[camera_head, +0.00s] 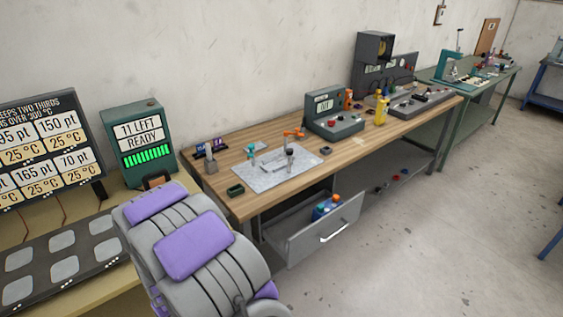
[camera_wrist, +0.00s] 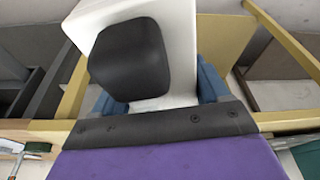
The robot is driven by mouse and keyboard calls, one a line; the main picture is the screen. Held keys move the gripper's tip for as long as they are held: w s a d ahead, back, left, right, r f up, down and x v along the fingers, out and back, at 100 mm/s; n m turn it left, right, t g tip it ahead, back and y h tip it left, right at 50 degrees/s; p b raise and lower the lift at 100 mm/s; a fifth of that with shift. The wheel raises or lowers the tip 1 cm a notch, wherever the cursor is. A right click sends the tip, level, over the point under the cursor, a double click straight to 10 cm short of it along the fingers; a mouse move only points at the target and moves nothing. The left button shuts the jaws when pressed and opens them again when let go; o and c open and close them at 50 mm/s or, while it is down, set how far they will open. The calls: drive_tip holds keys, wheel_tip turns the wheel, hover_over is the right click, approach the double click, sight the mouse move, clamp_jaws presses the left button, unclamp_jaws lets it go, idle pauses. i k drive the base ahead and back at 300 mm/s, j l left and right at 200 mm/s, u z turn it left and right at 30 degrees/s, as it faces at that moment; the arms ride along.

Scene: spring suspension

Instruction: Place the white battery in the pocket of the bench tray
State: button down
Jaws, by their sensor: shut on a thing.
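In the wrist view, my gripper (camera_wrist: 140,75) is shut on a white block, the white battery (camera_wrist: 182,25), at the top middle. A rounded black part covers much of the battery's near side. Blue parts show on both sides behind it. In the head view, my purple and grey arm fills the lower left, and neither the gripper nor the battery shows. A small dark green open tray (camera_head: 235,190) lies at the near left corner of the wooden workbench. It looks like a shallow pocket, but I cannot tell for certain that it is the bench tray.
The wooden workbench (camera_head: 345,150) carries a grey speckled mat (camera_head: 262,178) with small tools and a grey-green device (camera_head: 334,114). An open drawer (camera_head: 318,233) juts out below. A dark panel with grey pads (camera_head: 62,262) and a display reading "11 LEFT READY" (camera_head: 141,135) stand left.

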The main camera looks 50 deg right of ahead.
sight(278, 164)
drive_tip(key=l, duration=1.35)
